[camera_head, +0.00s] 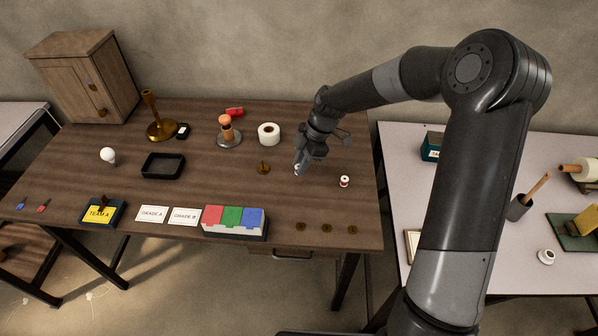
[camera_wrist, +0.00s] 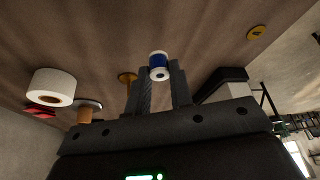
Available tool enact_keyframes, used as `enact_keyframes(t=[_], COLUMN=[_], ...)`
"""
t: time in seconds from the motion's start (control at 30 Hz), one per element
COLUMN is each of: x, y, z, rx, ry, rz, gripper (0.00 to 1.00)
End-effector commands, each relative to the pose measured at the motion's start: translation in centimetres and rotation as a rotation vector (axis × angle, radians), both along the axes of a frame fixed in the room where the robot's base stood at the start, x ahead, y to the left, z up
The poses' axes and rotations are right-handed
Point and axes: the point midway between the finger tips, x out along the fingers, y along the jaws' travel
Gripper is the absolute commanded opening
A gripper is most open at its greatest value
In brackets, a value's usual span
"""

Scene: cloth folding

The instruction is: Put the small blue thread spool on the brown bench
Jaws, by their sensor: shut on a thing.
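The small blue thread spool (camera_wrist: 158,61) has white ends and sits between my fingertips in the wrist view. My gripper (camera_wrist: 161,82) is shut on it. In the head view my gripper (camera_head: 299,167) points down low over the right part of the brown bench (camera_head: 200,188). Only a small pale bit of the spool shows there, and the fingers hide the rest. I cannot tell whether the spool touches the bench top or hangs just above it.
A red and white spool (camera_head: 344,181) stands right of my gripper. A small brass piece (camera_head: 263,168) is to its left, and a white roll (camera_head: 268,133) lies farther back. A red, green and blue box (camera_head: 234,222) and several brass discs (camera_head: 327,228) line the front edge.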

Motion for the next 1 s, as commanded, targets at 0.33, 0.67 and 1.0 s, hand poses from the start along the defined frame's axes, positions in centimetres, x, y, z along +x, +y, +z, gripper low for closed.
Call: enact_keyframes(t=[0.33,0.67,1.0], x=[0.0,0.1,0.1], y=[0.5,0.4,0.4], z=[-3.3,-4.3,-4.5], rx=[-0.001,-0.001,-0.001], ry=[0.003,0.0,0.0], rz=[0.001,0.0,0.0], gripper=[0.0,0.0,0.39])
